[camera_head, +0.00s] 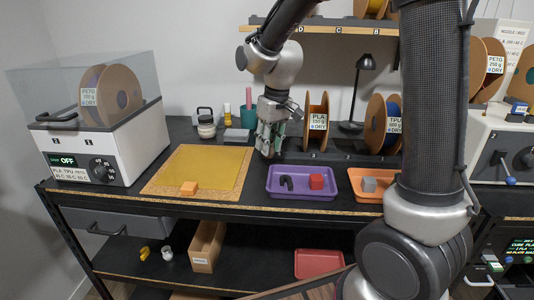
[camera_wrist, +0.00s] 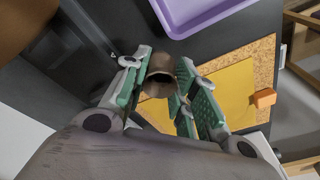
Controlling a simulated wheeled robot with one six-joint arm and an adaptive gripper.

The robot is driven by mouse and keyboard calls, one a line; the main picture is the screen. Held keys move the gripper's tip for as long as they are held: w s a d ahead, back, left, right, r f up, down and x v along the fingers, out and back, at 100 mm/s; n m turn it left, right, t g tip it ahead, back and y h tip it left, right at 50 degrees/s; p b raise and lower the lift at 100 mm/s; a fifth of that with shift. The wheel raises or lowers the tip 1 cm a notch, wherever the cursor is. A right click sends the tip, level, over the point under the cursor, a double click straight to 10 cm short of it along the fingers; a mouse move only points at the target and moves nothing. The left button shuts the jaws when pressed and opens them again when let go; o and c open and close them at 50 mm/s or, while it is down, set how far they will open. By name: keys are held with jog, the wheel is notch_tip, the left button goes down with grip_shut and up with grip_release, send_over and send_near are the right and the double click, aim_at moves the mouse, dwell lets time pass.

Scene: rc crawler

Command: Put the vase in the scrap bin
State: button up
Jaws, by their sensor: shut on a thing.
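My gripper (camera_head: 268,150) is above the back of the workbench, just right of the yellow mat. In the wrist view, its green-padded fingers (camera_wrist: 166,88) are shut on a brown, round-mouthed vase (camera_wrist: 160,64). The vase's dark opening shows between the fingers. In the head view the fingers mostly hide the vase, and I cannot tell whether it touches the bench. An open cardboard box (camera_head: 207,246) with a small label stands on the lower shelf; I cannot read the label to confirm it is the scrap bin.
The yellow mat (camera_head: 205,168) bears an orange block (camera_head: 189,188). A purple tray (camera_head: 290,194) holds a dark curved piece and a red block. An orange tray (camera_head: 362,194) stands right of it. A teal cup (camera_head: 248,118) and spools (camera_head: 317,124) stand behind; a dryer box (camera_head: 100,145) is at left.

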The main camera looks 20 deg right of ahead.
jog(key=shift+f, duration=2)
jog(key=shift+f, duration=0.15)
jog(key=o, duration=0.7)
jog(key=shift+o, duration=0.2)
